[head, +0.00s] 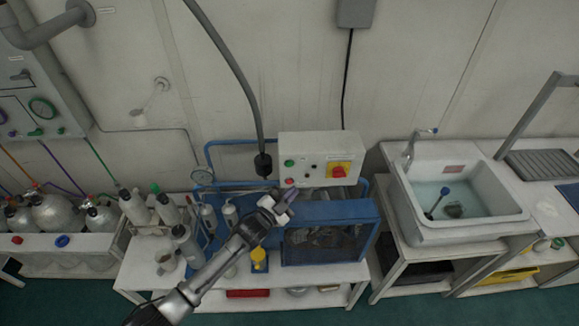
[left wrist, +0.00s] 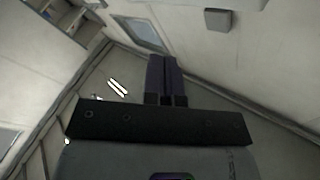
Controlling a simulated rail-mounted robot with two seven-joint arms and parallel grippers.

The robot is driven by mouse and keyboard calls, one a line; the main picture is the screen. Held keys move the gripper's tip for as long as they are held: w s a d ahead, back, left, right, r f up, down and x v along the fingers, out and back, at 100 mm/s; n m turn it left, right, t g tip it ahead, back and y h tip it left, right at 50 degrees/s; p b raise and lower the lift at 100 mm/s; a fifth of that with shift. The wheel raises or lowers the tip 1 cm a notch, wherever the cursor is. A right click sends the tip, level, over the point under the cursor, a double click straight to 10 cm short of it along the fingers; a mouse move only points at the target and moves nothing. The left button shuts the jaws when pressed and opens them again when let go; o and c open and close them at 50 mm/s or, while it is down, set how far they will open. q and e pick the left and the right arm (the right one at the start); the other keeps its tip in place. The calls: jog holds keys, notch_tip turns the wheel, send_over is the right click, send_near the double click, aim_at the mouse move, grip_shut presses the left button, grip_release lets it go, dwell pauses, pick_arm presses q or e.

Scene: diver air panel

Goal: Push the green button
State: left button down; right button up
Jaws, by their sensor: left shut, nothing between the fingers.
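A white control box (head: 318,150) is mounted above a blue machine against the back wall. The green button (head: 289,163) is on the left of its front face. A red button (head: 289,181) sits just below the green one, and a red rotary switch on a yellow plate (head: 338,170) is at the right. My left gripper (head: 291,194) is shut and empty, at the lower left edge of the box, below both buttons in the head view. I cannot tell whether it touches the box. The left wrist view shows the closed dark fingers (left wrist: 166,80), but no button. My right gripper is not in view.
A thick grey cable (head: 236,75) hangs just left of the box. The blue machine (head: 335,212) stands on a white bench below it, with grey cylinders (head: 185,243) to the left. A sink (head: 460,205) is at the right.

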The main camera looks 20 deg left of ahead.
aim_at(289, 164)
pick_arm(q)
jog(key=w+a+b, duration=0.1)
jog(key=w+b, duration=0.1)
jog(key=w+a+b, duration=0.1)
jog(key=w+b, duration=0.1)
jog(key=w, duration=0.1)
jog(key=w+a+b, duration=0.1)
jog(key=w, duration=0.1)
jog(key=shift+w+a+b, duration=0.15)
jog(key=shift+w+b, duration=0.05)
jog(key=shift+b, duration=0.2)
dwell(0.9)
dwell(0.8)
jog(key=shift+w, duration=0.15)
jog(key=shift+w+a+b, duration=0.15)
jog(key=shift+w+b, duration=0.1)
jog(key=shift+b, duration=0.1)
